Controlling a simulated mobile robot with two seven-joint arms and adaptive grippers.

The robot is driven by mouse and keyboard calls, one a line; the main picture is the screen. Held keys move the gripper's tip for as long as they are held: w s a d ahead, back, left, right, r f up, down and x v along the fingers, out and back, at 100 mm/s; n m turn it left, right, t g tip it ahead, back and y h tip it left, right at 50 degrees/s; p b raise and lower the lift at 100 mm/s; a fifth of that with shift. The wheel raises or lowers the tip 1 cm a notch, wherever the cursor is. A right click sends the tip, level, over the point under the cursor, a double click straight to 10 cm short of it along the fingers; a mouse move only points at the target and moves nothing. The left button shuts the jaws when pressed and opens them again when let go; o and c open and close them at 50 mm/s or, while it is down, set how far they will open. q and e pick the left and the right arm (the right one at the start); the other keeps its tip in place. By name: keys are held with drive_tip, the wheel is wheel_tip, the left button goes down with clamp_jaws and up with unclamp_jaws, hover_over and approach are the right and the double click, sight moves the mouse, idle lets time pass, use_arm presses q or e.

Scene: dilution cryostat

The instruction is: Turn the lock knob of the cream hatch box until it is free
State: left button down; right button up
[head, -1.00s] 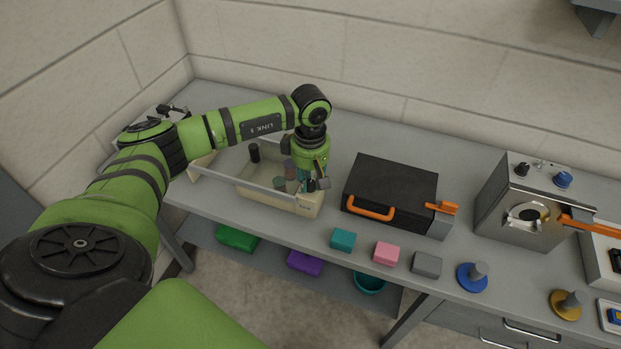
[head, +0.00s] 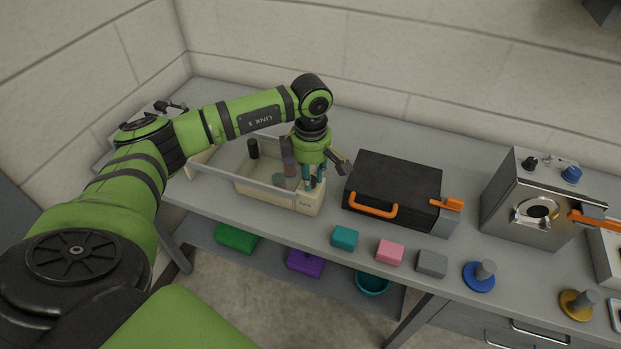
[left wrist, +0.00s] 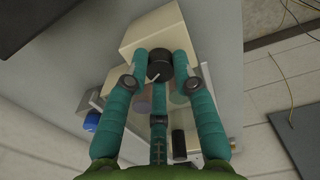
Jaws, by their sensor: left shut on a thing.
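The cream hatch box (head: 308,203) stands on the grey bench, left of the centre in the head view. In the left wrist view its cream body (left wrist: 150,32) lies just beyond the fingertips. The black lock knob (left wrist: 158,63) shows there between the teal fingers. My left gripper (head: 313,185) points down over the box's right end and is shut on the knob, with fingers on both sides of it (left wrist: 160,58). In the head view the fingers hide the knob. How far it is turned cannot be told. My right gripper is not in view.
A black case (head: 395,185) with orange handle and latch stands close to the right of the gripper. A steel chamber (head: 525,205) is farther right. Teal (head: 344,237), pink (head: 389,251) and grey (head: 431,263) blocks line the front edge.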

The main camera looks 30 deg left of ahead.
sight(312, 178)
use_arm(q)
drive_tip(key=n+b, duration=0.2)
drive_tip(key=n, duration=0.4)
drive_tip(key=shift+d+f, duration=0.1)
drive_tip(key=n+b, duration=0.1)
drive_tip(key=n, duration=0.5)
drive_tip(key=shift+b, duration=0.3)
idle(0.3)
drive_tip(key=c, duration=1)
unclamp_jaws()
drive_tip(key=shift+w, duration=0.1)
drive_tip(key=shift+r, duration=0.2)
wheel_tip(312, 178, up, 12)
drive_tip(key=shift+f, duration=0.1)
